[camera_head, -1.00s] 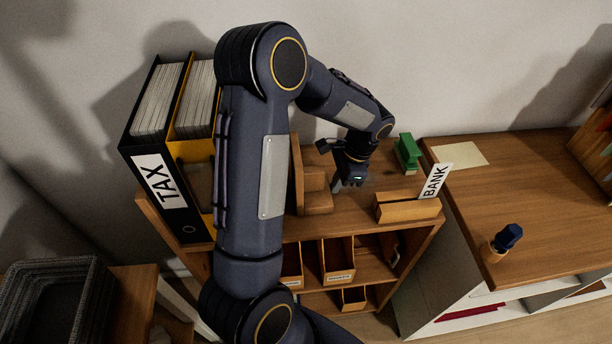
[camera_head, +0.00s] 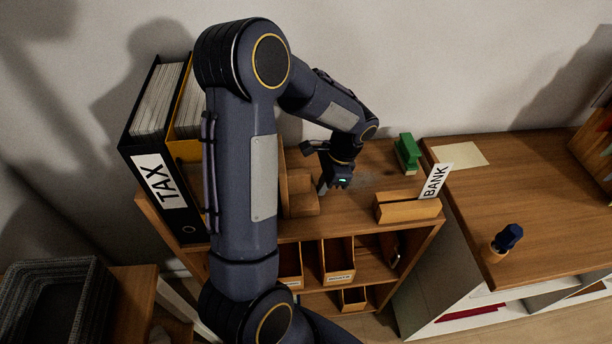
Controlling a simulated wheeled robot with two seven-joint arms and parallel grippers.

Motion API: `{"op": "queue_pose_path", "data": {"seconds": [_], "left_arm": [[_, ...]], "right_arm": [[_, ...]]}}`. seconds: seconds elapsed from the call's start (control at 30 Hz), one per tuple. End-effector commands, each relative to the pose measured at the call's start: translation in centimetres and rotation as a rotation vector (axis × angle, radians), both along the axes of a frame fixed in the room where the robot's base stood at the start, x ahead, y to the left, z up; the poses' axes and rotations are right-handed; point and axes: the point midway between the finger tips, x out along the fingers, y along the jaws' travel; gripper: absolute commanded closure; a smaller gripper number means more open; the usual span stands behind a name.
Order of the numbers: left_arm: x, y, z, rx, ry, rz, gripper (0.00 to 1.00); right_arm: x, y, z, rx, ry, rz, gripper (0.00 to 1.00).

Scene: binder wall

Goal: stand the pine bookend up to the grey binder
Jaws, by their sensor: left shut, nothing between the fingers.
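The pine bookend (camera_head: 304,205) stands upright on the shelf top, its tall plate at the left and its foot toward the right. My left arm hides part of the plate. My left gripper (camera_head: 323,189) is shut and empty, pointing down at the right side of the bookend, touching it or very close. No grey binder shows; the space left of the bookend is behind my arm. The black TAX binder (camera_head: 169,200) and a yellow binder (camera_head: 186,151) stand at the left end of the shelf top. My right gripper is not in view.
A wooden block (camera_head: 407,210) holding a BANK card (camera_head: 436,181) stands near the right front edge. A green object (camera_head: 407,153) stands behind it. Small drawers sit below the shelf top. A dark basket (camera_head: 55,305) is at lower left. Some shelf top right of my gripper is clear.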

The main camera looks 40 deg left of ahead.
Motion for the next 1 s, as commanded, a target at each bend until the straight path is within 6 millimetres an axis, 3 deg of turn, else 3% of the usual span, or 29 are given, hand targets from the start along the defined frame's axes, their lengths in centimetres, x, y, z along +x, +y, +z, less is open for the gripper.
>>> {"op": "queue_pose_path", "data": {"seconds": [1.0], "left_arm": [[4.1, -3.1, 0.0, -0.001, -0.001, 0.000, 1.00]], "right_arm": [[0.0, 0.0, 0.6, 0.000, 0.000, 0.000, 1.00]]}}
